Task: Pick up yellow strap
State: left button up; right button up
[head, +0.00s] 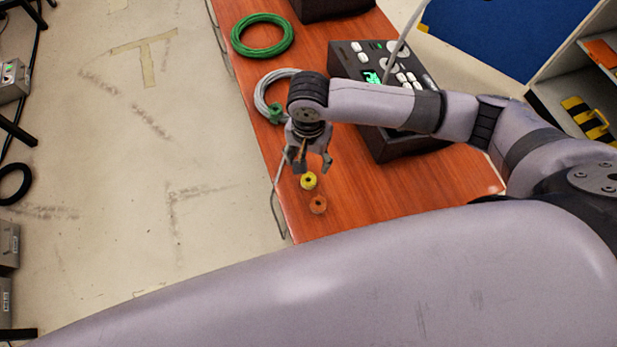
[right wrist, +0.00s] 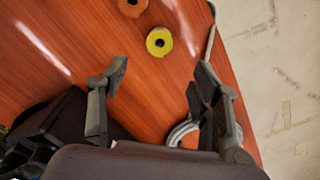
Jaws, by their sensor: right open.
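The yellow strap (head: 309,181) is a small round roll with a dark centre, lying on the red-brown wooden table (head: 420,185) near its front end. It also shows whole in the right wrist view (right wrist: 159,42), just beyond my fingertips. My right gripper (head: 313,163) is open and empty above the table, close to the strap. In the right wrist view my right gripper (right wrist: 160,75) has its fingers spread, with the strap ahead of the gap between them and apart from both. My left gripper is not in view.
An orange-brown roll (head: 318,205) lies right beside the strap, nearer the table's front end. Bare floor (head: 130,150) lies left of the table.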

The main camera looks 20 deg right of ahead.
aim_at(308, 179)
jog(key=f, duration=0.3)
jog(key=shift+w+d+f, duration=0.1)
jog(key=shift+w+d, duration=0.05)
jog(key=shift+w, duration=0.05)
jog(key=shift+s+f, duration=0.1)
jog(key=shift+f, duration=0.4)
jog(key=shift+f+p, duration=0.3)
jog(key=f, duration=0.3)
jog(key=shift+s+a+f+p, duration=0.2)
jog(key=shift+a+f+p, duration=0.05)
jog(key=shift+f+p, duration=0.1)
jog(key=shift+f, duration=0.45)
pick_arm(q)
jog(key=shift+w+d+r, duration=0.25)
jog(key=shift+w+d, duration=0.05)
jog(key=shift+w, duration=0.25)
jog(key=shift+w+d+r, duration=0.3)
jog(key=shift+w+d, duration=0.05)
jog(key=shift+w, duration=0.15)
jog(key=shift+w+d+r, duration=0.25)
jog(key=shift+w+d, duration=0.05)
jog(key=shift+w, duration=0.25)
pick_arm(e)
jog(key=c, duration=0.9)
jog(key=shift+r, duration=0.1)
